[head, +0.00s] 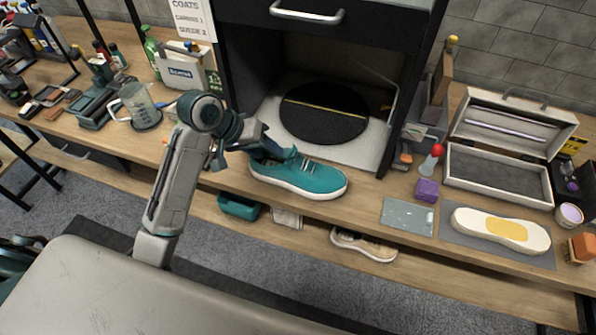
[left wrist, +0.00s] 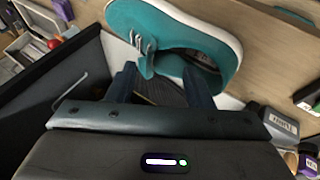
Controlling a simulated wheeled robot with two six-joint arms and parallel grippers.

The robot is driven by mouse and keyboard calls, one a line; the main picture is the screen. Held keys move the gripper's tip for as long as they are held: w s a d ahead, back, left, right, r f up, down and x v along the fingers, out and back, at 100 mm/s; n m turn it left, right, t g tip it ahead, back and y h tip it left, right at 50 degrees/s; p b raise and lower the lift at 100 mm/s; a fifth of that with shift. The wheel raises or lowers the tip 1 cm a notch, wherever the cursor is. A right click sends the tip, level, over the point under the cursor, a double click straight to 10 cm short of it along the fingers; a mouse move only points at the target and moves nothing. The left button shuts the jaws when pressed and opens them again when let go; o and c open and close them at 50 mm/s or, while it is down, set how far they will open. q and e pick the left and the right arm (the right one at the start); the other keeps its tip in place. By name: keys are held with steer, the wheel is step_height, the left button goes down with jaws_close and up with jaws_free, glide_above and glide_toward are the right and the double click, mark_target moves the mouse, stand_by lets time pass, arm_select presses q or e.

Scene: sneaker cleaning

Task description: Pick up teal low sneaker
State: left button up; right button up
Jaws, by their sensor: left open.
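The teal low sneaker (head: 305,177) with a white sole rests on the wooden bench in front of the dark cabinet, its toe to the right in the head view. My left gripper (head: 273,151) is at the sneaker's ankle end, just above its collar. In the left wrist view the sneaker (left wrist: 185,25) lies across the top, with its laces and opening near the fingertips. The left gripper (left wrist: 160,75) is open, its fingers spread on either side of part of the collar. Whether they touch it, I cannot tell. My right gripper is not in view.
A black round turntable (head: 324,112) sits in the cabinet behind the sneaker. To the right are a purple block (head: 427,190), a grey sheet (head: 407,216), a white sole (head: 500,231) and an open box (head: 505,175). A tan shoe (head: 363,244) is on the lower shelf.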

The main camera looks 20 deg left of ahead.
mark_target(294, 156)
arm_select(q)
steer(key=shift+w+d+r+h, duration=0.3)
steer(key=shift+w+r, duration=0.4)
steer(key=shift+w, duration=0.15)
steer(key=p+x, duration=0.3)
steer(key=x, duration=0.6)
steer(key=shift+d+f, duration=0.1)
steer(key=shift+d, duration=0.1)
steer(key=shift+w+d+f, duration=0.1)
steer(key=shift+d+f, duration=0.05)
steer(key=shift+f, duration=0.1)
steer(key=c, duration=0.5)
steer(key=shift+r, duration=0.1)
jaws_close()
